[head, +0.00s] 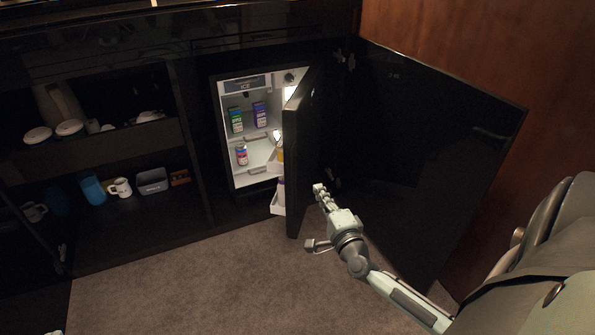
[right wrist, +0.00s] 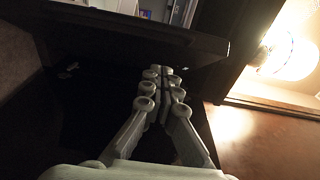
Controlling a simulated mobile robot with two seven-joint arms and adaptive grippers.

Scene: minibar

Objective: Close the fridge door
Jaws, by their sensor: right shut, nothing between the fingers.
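The black fridge door (head: 304,160) stands partly open in the head view, with white shelves on its inner side. The lit white fridge interior (head: 246,120) shows to its left. My right gripper (head: 319,189) is shut and empty, by the lower part of the door on its outer side; I cannot tell whether it touches. In the right wrist view, the shut fingers (right wrist: 166,72) point toward the dark door panel (right wrist: 130,32), with a bit of the lit interior beyond its edge.
A large black cabinet panel (head: 430,140) stands wide open to the right, beside a wooden wall (head: 530,50). Shelves at left hold a white mug (head: 120,187), a blue cup (head: 93,190) and a grey container (head: 152,181). Carpeted floor (head: 200,290) is clear in front.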

